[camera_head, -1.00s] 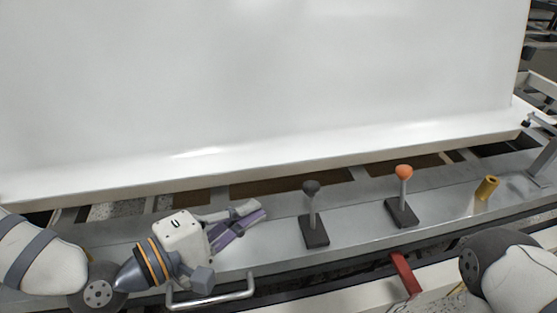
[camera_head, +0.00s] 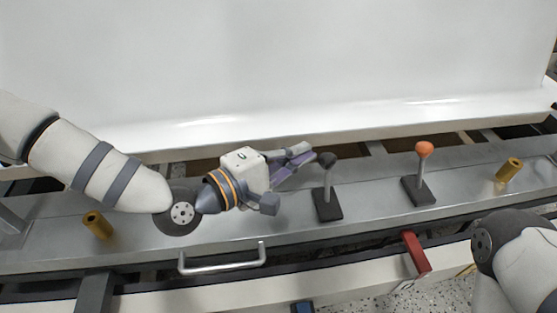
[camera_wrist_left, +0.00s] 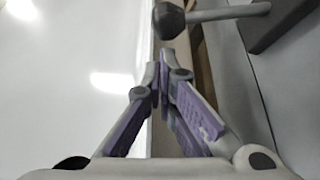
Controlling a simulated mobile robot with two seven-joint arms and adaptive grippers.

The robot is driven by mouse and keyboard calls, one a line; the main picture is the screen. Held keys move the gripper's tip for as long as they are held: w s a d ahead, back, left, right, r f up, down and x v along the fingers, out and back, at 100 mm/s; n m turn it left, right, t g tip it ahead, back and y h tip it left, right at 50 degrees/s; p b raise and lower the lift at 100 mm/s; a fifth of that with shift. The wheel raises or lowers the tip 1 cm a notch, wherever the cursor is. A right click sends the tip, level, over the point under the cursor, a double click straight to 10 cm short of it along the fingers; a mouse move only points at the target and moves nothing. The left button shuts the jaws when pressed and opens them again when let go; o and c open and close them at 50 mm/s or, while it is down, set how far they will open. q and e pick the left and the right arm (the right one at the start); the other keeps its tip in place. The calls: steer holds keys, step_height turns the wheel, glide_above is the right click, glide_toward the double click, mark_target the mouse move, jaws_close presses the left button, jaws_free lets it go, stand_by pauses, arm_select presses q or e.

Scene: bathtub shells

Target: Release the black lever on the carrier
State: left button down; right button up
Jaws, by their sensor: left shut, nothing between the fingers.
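The black lever has a dark round knob (camera_head: 327,160) on a grey stem that rises from a dark base plate (camera_head: 328,205) on the carrier's grey metal beam (camera_head: 370,188). It stands roughly upright. My left gripper (camera_head: 305,152) is shut and empty, with its purple-padded fingers just left of the knob. In the left wrist view the shut fingertips (camera_wrist_left: 162,78) point toward the black knob (camera_wrist_left: 168,18), with a small gap in the picture; I cannot tell the exact distance. My right gripper is out of view; only part of my right arm shows.
An orange-knobbed lever (camera_head: 424,149) stands to the right. The large white shell (camera_head: 280,70) rises behind the beam. A metal handle (camera_head: 222,262), a red bar (camera_head: 416,254) and brass-coloured posts (camera_head: 509,170) (camera_head: 97,225) are also near.

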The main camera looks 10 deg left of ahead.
arm_select(q)
steer(key=shift+w+d+f, duration=0.1)
steer(key=shift+w+d, duration=0.4)
steer(key=shift+w, duration=0.05)
steer(key=shift+s, duration=0.1)
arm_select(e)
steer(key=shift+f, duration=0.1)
arm_select(q)
steer(key=shift+s+r+m, duration=0.2)
steer(key=shift+r+m, duration=0.05)
steer(key=shift+m, duration=0.15)
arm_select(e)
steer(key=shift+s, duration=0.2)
